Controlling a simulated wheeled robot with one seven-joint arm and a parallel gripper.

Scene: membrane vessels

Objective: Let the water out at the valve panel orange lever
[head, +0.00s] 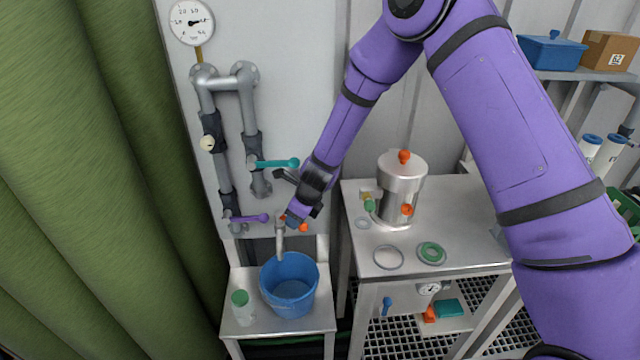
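The valve panel (290,110) is a pale upright board with grey pipes. A spout (280,240) at its lower right points down over a blue bucket (289,284). The orange lever (303,228) is at the top of the spout; only small orange bits show beside my gripper. My gripper (292,216) is down at this lever, covering most of it. Its fingertips are small and hidden, so I cannot tell whether it is open, shut or touching the lever. No stream of water is visible below the spout. I cannot tell whether the bucket holds water.
A teal lever (277,163) and a purple lever (250,218) are close left of my gripper. A gauge (191,22) is above. A green-capped bottle (242,308) stands beside the bucket. A metal vessel (402,185) stands on the right table. A green curtain (90,180) fills the left.

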